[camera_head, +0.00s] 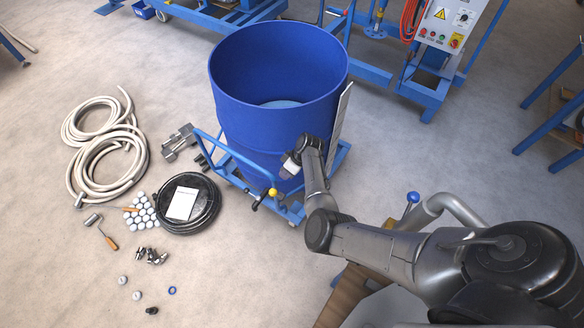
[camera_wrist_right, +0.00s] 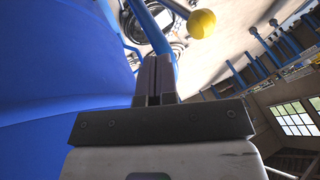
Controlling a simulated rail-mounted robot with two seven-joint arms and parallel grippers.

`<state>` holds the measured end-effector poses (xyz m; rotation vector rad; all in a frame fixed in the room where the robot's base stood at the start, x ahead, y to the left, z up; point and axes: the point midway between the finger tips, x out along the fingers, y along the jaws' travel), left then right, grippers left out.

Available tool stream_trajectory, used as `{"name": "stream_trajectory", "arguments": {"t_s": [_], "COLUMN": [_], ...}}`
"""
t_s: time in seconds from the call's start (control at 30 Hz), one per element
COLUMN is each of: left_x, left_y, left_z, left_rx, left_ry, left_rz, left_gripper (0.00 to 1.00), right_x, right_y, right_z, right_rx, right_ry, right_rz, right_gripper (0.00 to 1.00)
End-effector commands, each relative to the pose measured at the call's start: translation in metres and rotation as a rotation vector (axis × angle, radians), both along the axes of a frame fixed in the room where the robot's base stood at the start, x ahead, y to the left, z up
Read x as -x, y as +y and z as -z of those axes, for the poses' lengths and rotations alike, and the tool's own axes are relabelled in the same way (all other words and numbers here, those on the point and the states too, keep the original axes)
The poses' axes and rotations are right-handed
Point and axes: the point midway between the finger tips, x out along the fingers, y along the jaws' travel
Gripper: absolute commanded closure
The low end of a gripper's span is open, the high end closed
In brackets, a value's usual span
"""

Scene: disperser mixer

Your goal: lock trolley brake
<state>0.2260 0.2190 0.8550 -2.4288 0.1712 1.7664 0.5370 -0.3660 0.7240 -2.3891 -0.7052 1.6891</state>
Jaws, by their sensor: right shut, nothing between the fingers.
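A blue trolley (camera_head: 232,181) carries a big open blue drum (camera_head: 240,110). A yellow ball knob (camera_head: 273,192) sits low at the trolley's front, beside a black handle (camera_head: 258,201). My right gripper (camera_head: 284,173) is just above and right of the knob, against the drum's front side in the picture. In the right wrist view its fingers (camera_wrist_right: 155,76) are shut with nothing between them. The yellow knob (camera_wrist_right: 202,24) shows there beyond the fingertips, to their right and apart from them. The drum wall (camera_wrist_right: 55,95) fills the left side. My left gripper is out of view.
A black coiled hose (camera_head: 187,205) with a white sheet lies on the floor left of the trolley. Pale coiled hoses (camera_head: 105,150), a hammer (camera_head: 101,230) and small fittings (camera_head: 150,256) lie further left. A blue machine frame (camera_head: 430,95) with a control box stands behind.

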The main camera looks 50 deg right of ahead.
Motion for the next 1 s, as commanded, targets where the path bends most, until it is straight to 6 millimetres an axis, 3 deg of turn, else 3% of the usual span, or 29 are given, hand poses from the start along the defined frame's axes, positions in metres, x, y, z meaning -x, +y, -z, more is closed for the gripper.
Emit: {"name": "stream_trajectory", "arguments": {"t_s": [0.1,0.3,1.0], "left_x": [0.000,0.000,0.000], "left_y": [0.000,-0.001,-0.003], "left_z": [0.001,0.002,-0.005], "left_rx": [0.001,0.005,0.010], "left_ry": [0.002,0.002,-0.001], "left_rz": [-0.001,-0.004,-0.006], "left_gripper": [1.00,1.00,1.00], "right_x": [0.002,0.006,0.006], "right_y": [0.017,0.032,0.036], "right_z": [0.006,0.012,0.012], "right_rx": [-0.002,-0.001,0.026], "right_ry": [-0.001,0.001,-0.002], "right_rz": [0.000,0.000,0.010], "right_gripper": [1.00,1.00,1.00]}}
